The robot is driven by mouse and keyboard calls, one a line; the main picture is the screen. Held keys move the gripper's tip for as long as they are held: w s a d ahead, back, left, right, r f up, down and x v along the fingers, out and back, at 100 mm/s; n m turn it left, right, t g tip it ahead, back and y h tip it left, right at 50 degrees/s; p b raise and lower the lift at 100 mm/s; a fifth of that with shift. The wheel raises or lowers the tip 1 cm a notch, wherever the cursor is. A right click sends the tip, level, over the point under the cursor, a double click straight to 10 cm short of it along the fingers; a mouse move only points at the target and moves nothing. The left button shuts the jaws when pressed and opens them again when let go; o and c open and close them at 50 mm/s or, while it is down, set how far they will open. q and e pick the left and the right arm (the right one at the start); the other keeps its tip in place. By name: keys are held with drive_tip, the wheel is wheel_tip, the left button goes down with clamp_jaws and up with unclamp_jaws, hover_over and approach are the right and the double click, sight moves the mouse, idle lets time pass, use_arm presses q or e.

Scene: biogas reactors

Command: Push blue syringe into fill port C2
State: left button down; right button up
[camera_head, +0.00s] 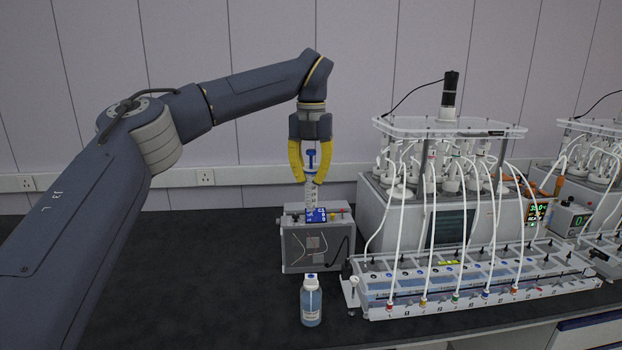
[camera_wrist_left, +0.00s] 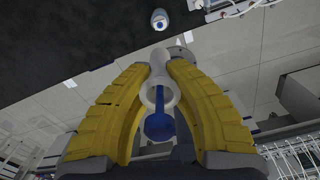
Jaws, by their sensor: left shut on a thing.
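A syringe with a blue plunger (camera_head: 312,158) and a pale barrel stands upright between the yellow fingers of my left gripper (camera_head: 310,178). The gripper is shut on it and points down, above a grey box. In the left wrist view the fingers (camera_wrist_left: 163,72) close on the white barrel from both sides, and the blue plunger (camera_wrist_left: 159,122) points toward the camera. I cannot tell whether the syringe's lower end touches the box.
The grey box (camera_head: 316,246) with a small blue display stands below the gripper. A clear bottle (camera_head: 311,302) stands in front of it. A reactor unit (camera_head: 450,127) with several white tubes stands at the right. The black bench (camera_head: 180,270) is clear at the left.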

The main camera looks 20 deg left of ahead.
use_arm(q)
drive_tip(key=shift+r, duration=1.2)
